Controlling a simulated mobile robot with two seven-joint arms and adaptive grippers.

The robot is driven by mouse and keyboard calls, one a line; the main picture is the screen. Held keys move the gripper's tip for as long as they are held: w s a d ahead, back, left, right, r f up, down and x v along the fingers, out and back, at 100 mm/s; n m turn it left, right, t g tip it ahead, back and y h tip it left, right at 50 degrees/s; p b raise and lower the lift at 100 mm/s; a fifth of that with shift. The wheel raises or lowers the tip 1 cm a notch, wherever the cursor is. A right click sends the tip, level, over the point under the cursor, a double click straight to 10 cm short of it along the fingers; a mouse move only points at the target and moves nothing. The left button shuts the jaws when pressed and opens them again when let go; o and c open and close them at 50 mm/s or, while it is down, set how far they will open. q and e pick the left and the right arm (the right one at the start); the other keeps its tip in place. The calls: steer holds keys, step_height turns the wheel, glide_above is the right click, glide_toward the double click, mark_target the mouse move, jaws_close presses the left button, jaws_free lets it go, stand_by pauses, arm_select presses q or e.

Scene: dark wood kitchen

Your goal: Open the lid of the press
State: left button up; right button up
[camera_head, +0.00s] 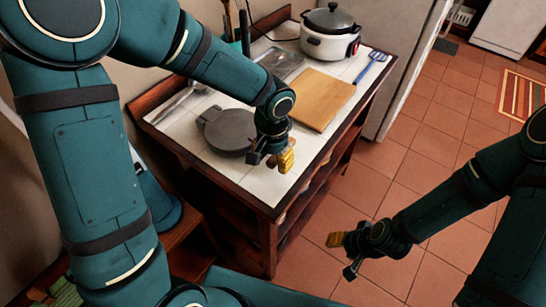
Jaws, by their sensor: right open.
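The press (231,131) is a dark grey, round, flat appliance on the white tiled top of the wooden table. Its lid looks down flat. Its right edge is partly hidden by my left gripper. My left gripper (271,160) hangs just right of the press, near the table's front edge. Its dark finger and yellow-padded finger stand apart, with nothing seen between them. Whether it touches the press cannot be told. My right gripper (343,256) is open and empty over the floor, to the right of the table.
A wooden cutting board (312,99) lies right of the press. A grey flat item (281,62) lies behind the press. The tiled floor (425,140) at right is clear.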

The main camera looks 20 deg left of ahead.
arm_select(q)
jaws_close()
steer(key=shift+r+p, duration=0.35)
steer(key=shift+p, duration=0.05)
stand_by(0.4)
